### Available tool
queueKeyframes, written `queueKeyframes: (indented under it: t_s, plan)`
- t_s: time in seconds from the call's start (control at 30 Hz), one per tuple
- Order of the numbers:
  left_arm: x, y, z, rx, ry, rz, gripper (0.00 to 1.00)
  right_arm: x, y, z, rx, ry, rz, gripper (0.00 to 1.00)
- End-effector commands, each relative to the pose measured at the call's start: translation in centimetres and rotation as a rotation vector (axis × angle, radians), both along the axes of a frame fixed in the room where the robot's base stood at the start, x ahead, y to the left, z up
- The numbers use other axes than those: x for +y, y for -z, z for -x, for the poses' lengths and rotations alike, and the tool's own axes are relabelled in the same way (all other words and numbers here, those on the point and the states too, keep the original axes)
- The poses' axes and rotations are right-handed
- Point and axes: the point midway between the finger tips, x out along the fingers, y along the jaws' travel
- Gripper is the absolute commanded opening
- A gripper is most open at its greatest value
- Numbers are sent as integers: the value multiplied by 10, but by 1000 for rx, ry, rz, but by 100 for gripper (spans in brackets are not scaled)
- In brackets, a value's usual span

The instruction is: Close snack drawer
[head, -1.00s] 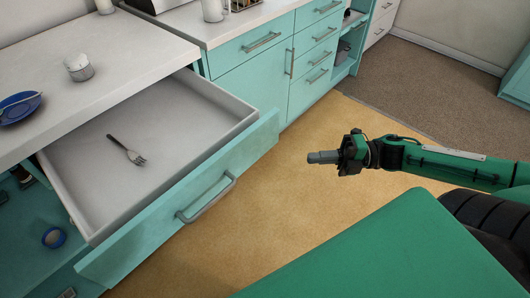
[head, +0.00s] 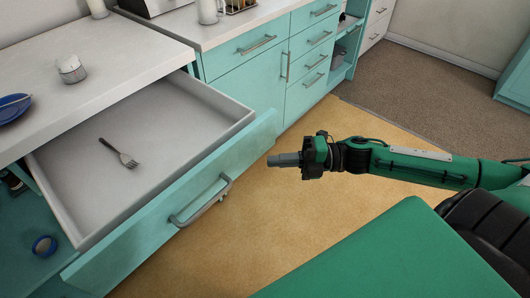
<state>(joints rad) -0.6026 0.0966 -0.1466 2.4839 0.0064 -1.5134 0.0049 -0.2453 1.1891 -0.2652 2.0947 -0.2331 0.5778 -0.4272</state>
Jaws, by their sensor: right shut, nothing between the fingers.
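The snack drawer (head: 165,215) is pulled far out from under the white counter, its teal front facing the lower right. Its grey bar handle (head: 201,200) sits on the middle of that front. A fork (head: 121,153) lies inside on the pale drawer floor. My right gripper (head: 272,160) is shut and empty, to the right of the drawer front and apart from it, pointing left toward the drawer. My left gripper is not in view.
An open shelf with a small blue item (head: 44,246) is at lower left. Closed teal cabinets (head: 245,85) stand behind. The tan floor (head: 225,255) between gripper and drawer is clear.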

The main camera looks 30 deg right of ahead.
Motion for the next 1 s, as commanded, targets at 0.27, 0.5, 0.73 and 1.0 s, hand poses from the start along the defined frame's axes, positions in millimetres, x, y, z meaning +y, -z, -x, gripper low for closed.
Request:
queueKeyframes:
  t_s: [0.27, 0.5, 0.73, 1.0]
  plan:
    - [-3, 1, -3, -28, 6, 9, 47, 9, 0, -19, -4, 1, -1, 0]
    - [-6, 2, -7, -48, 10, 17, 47, 15, 0, -33, -2, 1, 0, 0]
    - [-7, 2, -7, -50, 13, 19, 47, 17, 0, -39, -2, 0, 1, 0]
    - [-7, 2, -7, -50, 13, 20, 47, 17, 0, -39, -1, 0, 0, 0]
